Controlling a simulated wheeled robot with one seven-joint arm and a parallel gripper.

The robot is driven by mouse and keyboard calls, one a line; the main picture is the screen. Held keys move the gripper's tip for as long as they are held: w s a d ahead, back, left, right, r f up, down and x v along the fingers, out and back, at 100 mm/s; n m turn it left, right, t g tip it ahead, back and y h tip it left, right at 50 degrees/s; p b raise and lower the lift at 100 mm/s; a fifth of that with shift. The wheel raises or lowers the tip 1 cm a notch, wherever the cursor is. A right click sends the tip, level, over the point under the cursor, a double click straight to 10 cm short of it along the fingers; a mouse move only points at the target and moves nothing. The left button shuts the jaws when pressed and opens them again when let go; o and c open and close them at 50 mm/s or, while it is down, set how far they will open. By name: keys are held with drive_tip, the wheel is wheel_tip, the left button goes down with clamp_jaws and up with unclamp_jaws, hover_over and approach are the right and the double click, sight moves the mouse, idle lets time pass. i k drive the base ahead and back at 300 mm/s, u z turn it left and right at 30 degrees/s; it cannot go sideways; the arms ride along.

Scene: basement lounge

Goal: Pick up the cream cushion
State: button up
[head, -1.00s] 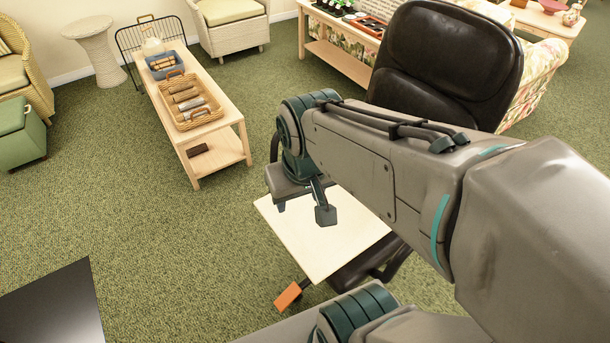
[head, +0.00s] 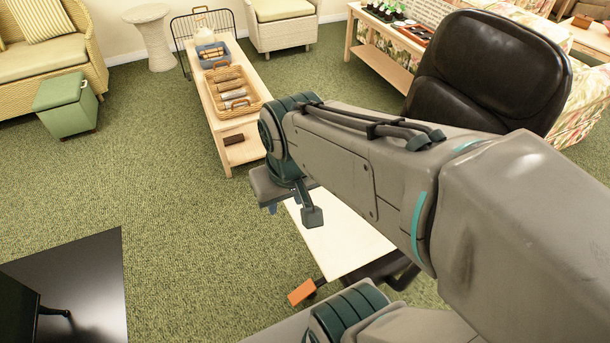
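A pale yellow-cream striped cushion (head: 40,18) leans on the wicker sofa (head: 96,72) at the top left, partly cut off by the picture edge. A plain pale seat cushion (head: 281,9) lies on a wicker armchair (head: 283,38) at the top. I cannot tell which of these is the cream cushion. My gripper (head: 291,212) points down in the middle of the view, far from both. Its fingers are mostly hidden by my arm, and I cannot tell whether they are open.
A cream-topped table (head: 345,240) and a black chair (head: 488,70) are close to my arm. A low wooden table (head: 228,130) with baskets, a green ottoman (head: 67,106) and a round side table (head: 155,40) stand beyond. Green carpet is clear at left; a black glossy surface (head: 85,270) is lower left.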

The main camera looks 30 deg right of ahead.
sight(346, 243)
drive_tip(key=u, duration=0.45)
drive_tip(key=k, duration=0.95)
drive_tip(key=z, duration=1.1)
drive_tip(key=i, duration=0.5)
